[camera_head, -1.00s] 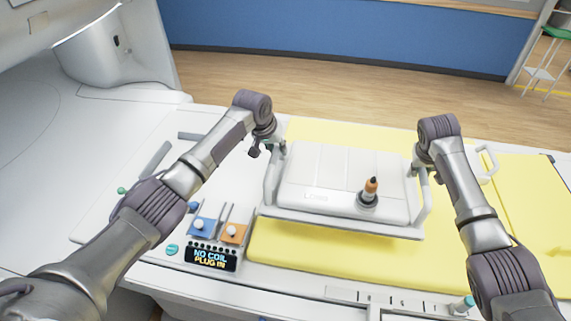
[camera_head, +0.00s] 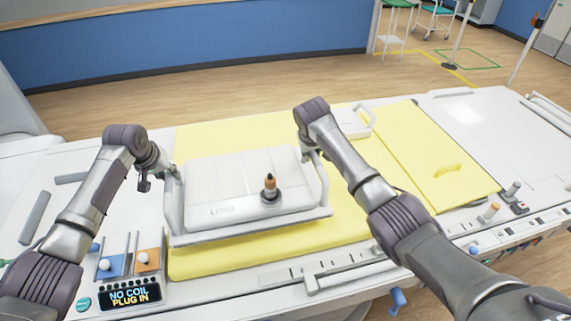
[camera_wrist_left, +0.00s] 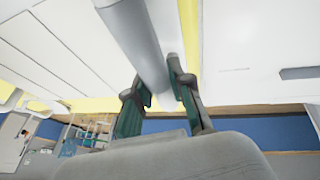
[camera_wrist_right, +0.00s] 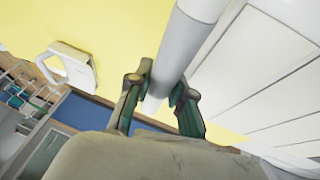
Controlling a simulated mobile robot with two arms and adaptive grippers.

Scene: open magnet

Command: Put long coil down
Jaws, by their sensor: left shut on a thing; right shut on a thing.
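The long coil (camera_head: 235,185) is a flat white panel marked "LONG", with a side handle at each end and an orange-tipped plug (camera_head: 270,187) standing on its top. It is over the yellow mat (camera_head: 215,262); I cannot tell whether it touches the mat. My left gripper (camera_head: 165,172) is shut on its left handle, and the left wrist view shows the fingers (camera_wrist_left: 160,95) around the bar (camera_wrist_left: 140,40). My right gripper (camera_head: 308,152) is shut on its right handle, and the right wrist view shows the fingers (camera_wrist_right: 163,95) around that bar (camera_wrist_right: 185,50).
A smaller white handled piece (camera_head: 355,122) lies on the mat behind my right arm. A display (camera_head: 130,296) reads "NO COIL PLUG IN", below blue and orange sockets (camera_head: 148,260). The yellow mat to the right (camera_head: 430,150) is mostly clear. Pegs (camera_head: 490,212) stand along the front right edge.

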